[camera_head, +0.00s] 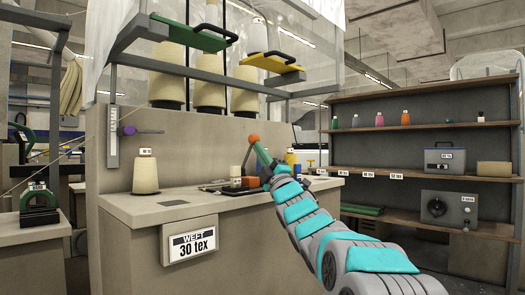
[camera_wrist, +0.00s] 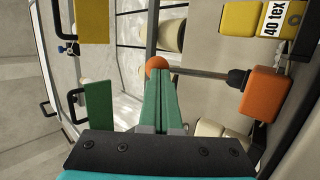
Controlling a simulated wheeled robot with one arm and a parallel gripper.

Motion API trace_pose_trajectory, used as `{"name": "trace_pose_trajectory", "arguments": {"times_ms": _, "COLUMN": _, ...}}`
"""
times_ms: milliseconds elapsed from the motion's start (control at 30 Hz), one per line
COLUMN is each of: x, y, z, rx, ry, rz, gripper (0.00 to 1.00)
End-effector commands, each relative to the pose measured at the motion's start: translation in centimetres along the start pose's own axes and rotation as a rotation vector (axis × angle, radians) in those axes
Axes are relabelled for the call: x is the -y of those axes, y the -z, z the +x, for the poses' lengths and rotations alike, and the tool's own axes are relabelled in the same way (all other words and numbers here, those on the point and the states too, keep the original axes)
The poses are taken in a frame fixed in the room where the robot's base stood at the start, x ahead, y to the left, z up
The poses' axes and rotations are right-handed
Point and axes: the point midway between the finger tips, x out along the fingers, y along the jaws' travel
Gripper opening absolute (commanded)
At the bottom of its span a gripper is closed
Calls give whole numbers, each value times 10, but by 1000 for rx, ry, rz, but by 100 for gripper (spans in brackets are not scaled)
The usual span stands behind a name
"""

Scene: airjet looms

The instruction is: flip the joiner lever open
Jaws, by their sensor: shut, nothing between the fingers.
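The joiner is an orange block (camera_head: 250,182) on the bench; it also shows at the right of the wrist view (camera_wrist: 265,94). Its lever (camera_head: 246,157) is a thin metal rod with an orange ball knob (camera_head: 253,139), standing nearly upright above the block. In the wrist view the lever rod (camera_wrist: 200,72) runs from a dark sleeve by the block to the knob (camera_wrist: 157,63). My gripper (camera_head: 258,146) has green fingers, shut and empty. The fingertips (camera_wrist: 159,77) are right at the knob; I cannot tell whether they touch it.
A yarn cone (camera_head: 145,172) stands on the bench (camera_head: 165,207) at left. More cones stand on a ledge behind, below green (camera_head: 193,33) and yellow (camera_head: 268,62) overhead plates. Small bottles stand right of the joiner. A shelf (camera_head: 420,127) is at right.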

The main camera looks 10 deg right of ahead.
Motion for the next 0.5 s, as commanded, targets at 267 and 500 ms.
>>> {"name": "trace_pose_trajectory", "arguments": {"times_ms": 267, "x": -13, "y": 4, "z": 29, "rx": 3, "ry": 207, "rz": -47, "gripper": 0}}
{"name": "trace_pose_trajectory", "arguments": {"times_ms": 500, "x": -7, "y": 8, "z": 43, "rx": -1, "ry": 271, "rz": -53, "gripper": 0}}
